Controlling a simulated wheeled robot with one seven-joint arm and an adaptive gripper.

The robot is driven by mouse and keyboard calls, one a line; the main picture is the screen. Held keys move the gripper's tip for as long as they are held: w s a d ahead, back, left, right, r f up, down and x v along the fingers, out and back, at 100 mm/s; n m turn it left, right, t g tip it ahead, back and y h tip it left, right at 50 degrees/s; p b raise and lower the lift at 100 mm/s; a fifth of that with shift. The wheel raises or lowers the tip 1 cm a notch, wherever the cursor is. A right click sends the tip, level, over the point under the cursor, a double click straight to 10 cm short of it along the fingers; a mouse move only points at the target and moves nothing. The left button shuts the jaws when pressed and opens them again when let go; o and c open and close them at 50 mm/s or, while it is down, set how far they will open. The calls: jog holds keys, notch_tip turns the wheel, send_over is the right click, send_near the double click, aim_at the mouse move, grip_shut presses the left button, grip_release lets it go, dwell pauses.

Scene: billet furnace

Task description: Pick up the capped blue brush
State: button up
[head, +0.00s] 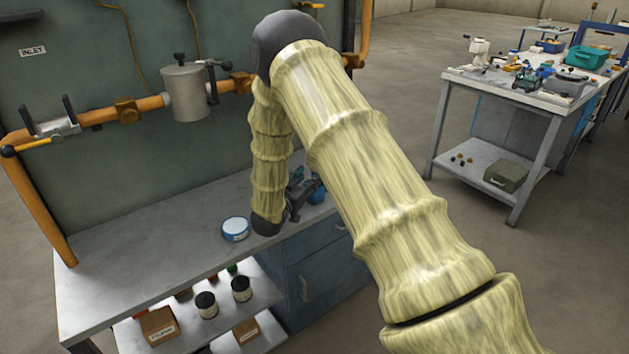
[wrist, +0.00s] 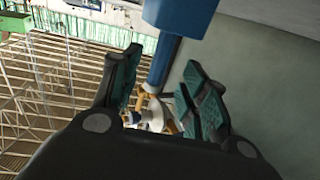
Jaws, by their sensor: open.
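A blue thing, seemingly the capped blue brush (wrist: 178,18), shows at the top of the wrist view, with a broad blue block and a narrower dark blue shaft. The shaft appears between the two fingers of my gripper (wrist: 162,60), with gaps on both sides. My gripper is open, and I cannot tell how far ahead the blue thing is. In the head view my gripper (head: 298,192) is low over the grey bench, right of my wrist. A small blue patch (head: 317,190) shows just beyond it, mostly hidden by my arm.
A round blue-and-white tin (head: 235,229) stands on the bench (head: 130,285), left of my wrist. A pipe with a grey canister (head: 187,92) runs along the panel behind. Dark jars (head: 206,304) and boxes sit on the lower shelf. A cluttered second table (head: 530,92) stands far right.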

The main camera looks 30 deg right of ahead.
jog(key=shift+p+x, duration=0.45)
jog(key=shift+x, duration=1.9)
jog(key=shift+s+r, duration=0.1)
grip_shut()
